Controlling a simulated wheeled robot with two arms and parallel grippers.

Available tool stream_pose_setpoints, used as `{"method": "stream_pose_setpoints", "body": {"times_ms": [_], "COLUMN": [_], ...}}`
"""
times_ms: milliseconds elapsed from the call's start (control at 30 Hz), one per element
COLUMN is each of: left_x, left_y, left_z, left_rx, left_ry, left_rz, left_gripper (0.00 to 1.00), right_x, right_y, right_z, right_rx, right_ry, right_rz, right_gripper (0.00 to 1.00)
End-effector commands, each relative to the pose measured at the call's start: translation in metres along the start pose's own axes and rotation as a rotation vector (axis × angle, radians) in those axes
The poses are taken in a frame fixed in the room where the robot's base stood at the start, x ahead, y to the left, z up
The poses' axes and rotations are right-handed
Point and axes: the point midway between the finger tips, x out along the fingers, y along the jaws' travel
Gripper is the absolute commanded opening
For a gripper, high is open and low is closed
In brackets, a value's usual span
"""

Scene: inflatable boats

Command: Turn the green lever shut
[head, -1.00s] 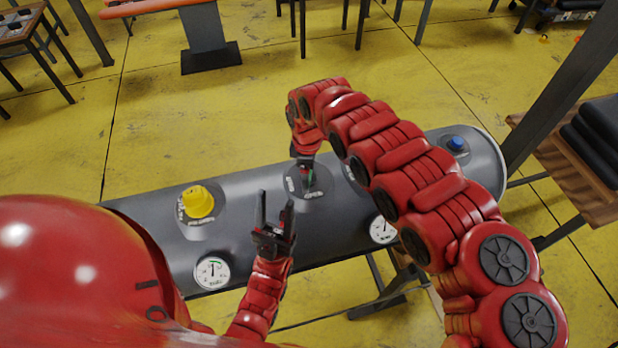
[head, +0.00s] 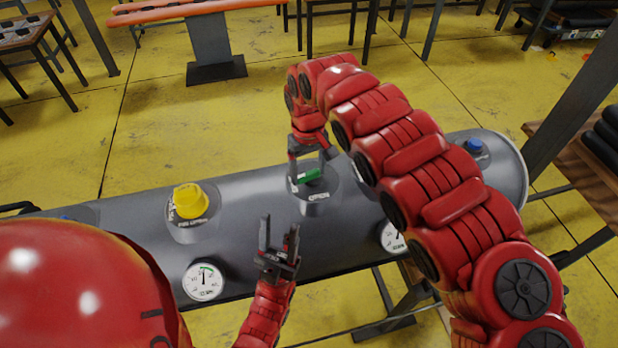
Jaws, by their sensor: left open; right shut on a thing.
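The green lever (head: 309,176) sits on a round plate with lettering, including "OPEN", on top of a grey cylinder (head: 245,195). It lies nearly crosswise in the head view, its right end tipped slightly up. My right gripper (head: 309,167) reaches down from above, its fingers around the lever, shut on it. Part of the lever and its plate are hidden by the fingers and my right arm. My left gripper (head: 279,226) is open and empty, pointing up, in front of the cylinder and below the lever in the picture.
A yellow knob (head: 190,201) stands left of the lever and a blue knob (head: 474,147) at the right end. Two white gauges (head: 204,281) are on the cylinder's near side; my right arm partly covers the right one (head: 391,237). A dark post (head: 570,95) stands at right.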

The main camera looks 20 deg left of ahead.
Motion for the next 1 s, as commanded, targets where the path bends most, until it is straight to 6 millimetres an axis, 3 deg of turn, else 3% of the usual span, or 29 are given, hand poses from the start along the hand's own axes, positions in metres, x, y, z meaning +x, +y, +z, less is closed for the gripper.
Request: {"method": "stream_pose_setpoints", "body": {"times_ms": [300,1000], "left_x": [-0.021,-0.025], "left_y": [0.001,0.001], "left_z": [0.003,0.004], "left_rx": [0.0,0.0], "left_ry": [0.0,0.0], "left_rz": [0.0,0.0], "left_gripper": [0.5,0.5], "right_x": [0.003,0.0], "right_y": [-0.001,0.0], "right_z": [-0.002,-0.003], "right_rx": [0.175,0.246], "right_ry": [-0.003,-0.002], "right_rz": [0.0,0.0], "right_gripper": [0.22,0.22]}}
